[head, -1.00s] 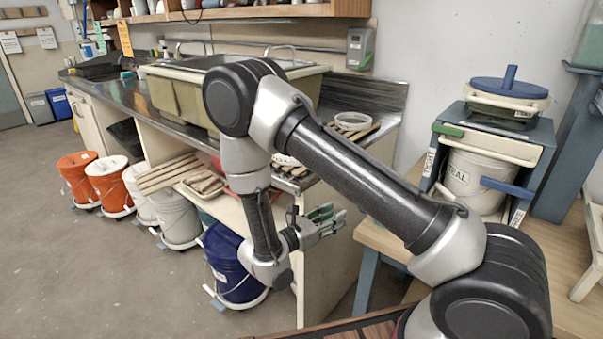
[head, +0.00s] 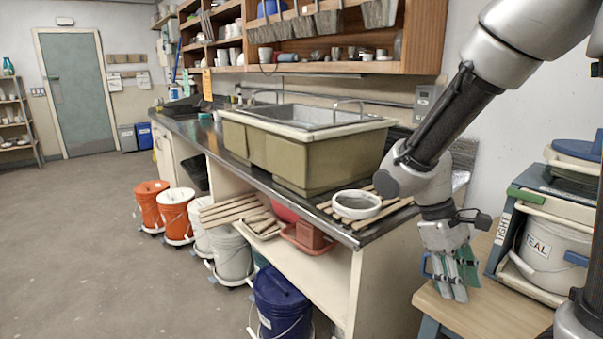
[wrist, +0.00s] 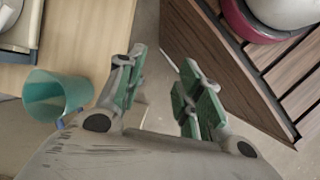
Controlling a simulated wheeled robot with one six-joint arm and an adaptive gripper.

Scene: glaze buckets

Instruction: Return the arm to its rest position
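My arm comes in from the upper right of the head view and bends down at the right. My gripper (head: 452,285) hangs with its green-padded fingers pointing down, in front of or over the wooden table (head: 480,318). In the wrist view my gripper (wrist: 163,75) has its two fingers spread, with bare floor visible between them and nothing held. The fingertips are apart from the things around them.
In the wrist view a teal cup (wrist: 58,95) stands on the table to the left, close to one finger. A slatted wooden surface (wrist: 240,75) lies to the right. The counter (head: 345,238) bears a white bowl (head: 356,204). Floor at left is open.

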